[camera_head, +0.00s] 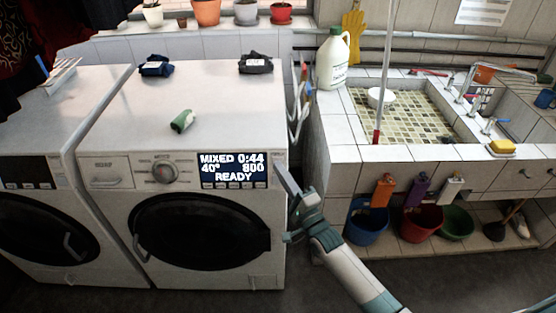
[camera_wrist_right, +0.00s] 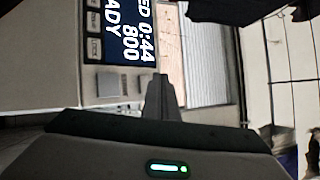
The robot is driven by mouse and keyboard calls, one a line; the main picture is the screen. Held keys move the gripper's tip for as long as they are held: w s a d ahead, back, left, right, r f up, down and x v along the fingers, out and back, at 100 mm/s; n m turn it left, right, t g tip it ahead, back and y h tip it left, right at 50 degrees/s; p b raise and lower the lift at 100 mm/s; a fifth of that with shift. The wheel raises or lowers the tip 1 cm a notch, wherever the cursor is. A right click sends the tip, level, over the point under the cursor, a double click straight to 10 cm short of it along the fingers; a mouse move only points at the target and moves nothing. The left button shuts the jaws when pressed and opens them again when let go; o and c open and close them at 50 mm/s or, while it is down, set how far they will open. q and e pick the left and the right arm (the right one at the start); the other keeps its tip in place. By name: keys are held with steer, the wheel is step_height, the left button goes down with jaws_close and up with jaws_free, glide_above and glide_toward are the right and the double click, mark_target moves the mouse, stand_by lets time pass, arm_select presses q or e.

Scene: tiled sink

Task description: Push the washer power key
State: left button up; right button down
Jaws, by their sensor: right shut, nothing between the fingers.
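The washer (camera_head: 200,215) stands in the middle of the head view, with its round dark door shut. Its lit display (camera_head: 233,160) reads MIXED 0:44, 40°, 800, READY. A row of small keys (camera_head: 232,185) runs under the display; which one is the power key is too small to read. My right gripper (camera_head: 279,168) is shut and empty, just right of the panel's right edge in the head view. In the right wrist view its fingertips (camera_wrist_right: 158,78) appear beside a square grey key (camera_wrist_right: 147,82); I cannot tell whether they touch. My left gripper is out of view.
A second machine (camera_head: 30,180) adjoins on the left. A green-white roll (camera_head: 183,121) and two dark folded cloths lie on top. The tiled sink (camera_head: 350,152) stands to the right, with a white jug (camera_head: 332,60) on its corner and coloured buckets below.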

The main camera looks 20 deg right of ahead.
arm_select(q)
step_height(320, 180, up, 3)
steer(key=p, duration=0.2)
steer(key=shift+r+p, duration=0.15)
steer(key=shift+p, duration=0.25)
arm_select(e)
steer(key=s, duration=0.1)
steer(key=s+a+r, duration=0.1)
steer(key=s, duration=0.2)
steer(key=shift+s+a+r, duration=0.15)
steer(key=shift+s+r, duration=0.1)
steer(key=shift+r, duration=0.1)
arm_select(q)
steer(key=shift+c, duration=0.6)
